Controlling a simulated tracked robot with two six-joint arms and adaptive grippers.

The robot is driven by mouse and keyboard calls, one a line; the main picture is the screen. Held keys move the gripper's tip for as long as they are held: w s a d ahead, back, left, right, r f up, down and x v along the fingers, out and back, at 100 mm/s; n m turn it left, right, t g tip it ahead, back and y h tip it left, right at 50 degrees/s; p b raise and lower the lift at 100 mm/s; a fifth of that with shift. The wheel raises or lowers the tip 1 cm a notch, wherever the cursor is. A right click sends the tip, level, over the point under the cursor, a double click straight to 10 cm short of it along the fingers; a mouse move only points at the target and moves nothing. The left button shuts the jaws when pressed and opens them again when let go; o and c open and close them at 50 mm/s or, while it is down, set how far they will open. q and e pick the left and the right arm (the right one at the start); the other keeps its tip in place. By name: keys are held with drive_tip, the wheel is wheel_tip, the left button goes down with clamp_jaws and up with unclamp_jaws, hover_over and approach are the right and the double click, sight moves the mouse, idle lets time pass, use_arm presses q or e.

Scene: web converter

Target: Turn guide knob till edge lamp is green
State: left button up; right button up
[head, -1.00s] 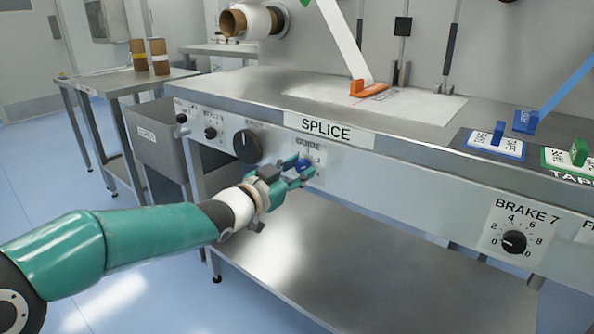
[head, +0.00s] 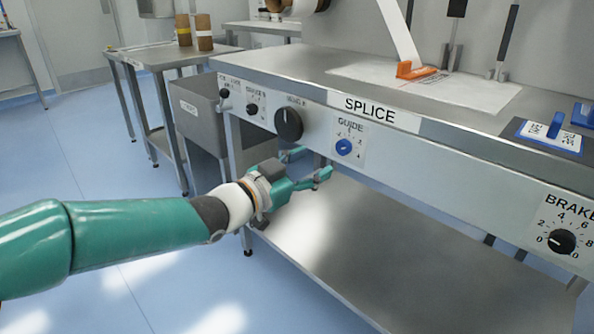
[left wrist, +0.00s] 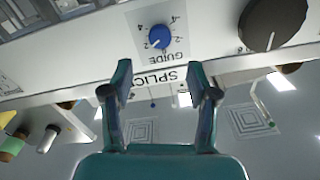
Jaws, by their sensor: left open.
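The blue guide knob (head: 344,147) sits on the front panel under the GUIDE label, in full view. It also shows in the left wrist view (left wrist: 159,37), upside down, beyond the fingertips. My left gripper (head: 312,163) is open and empty. It is to the left of the knob and slightly below it in the head view, apart from it. In the left wrist view its two fingers (left wrist: 160,75) stand on either side with a clear gap between them. I cannot make out an edge lamp in either view. My right gripper is not in view.
A large black knob (head: 288,124) and smaller black knobs are left of the guide knob. The steel bench top (head: 300,62) overhangs above, and a lower shelf (head: 390,250) lies below. A grey bin (head: 195,118) stands left.

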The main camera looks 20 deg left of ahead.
use_arm(q)
drive_tip(key=shift+v, duration=1.7)
drive_tip(key=n+p, duration=0.4)
drive_tip(key=n, duration=0.2)
approach(340, 149)
drive_tip(key=b+x, duration=0.4)
drive_tip(key=x, duration=0.5)
drive_tip(key=shift+s, duration=0.1)
clamp_jaws()
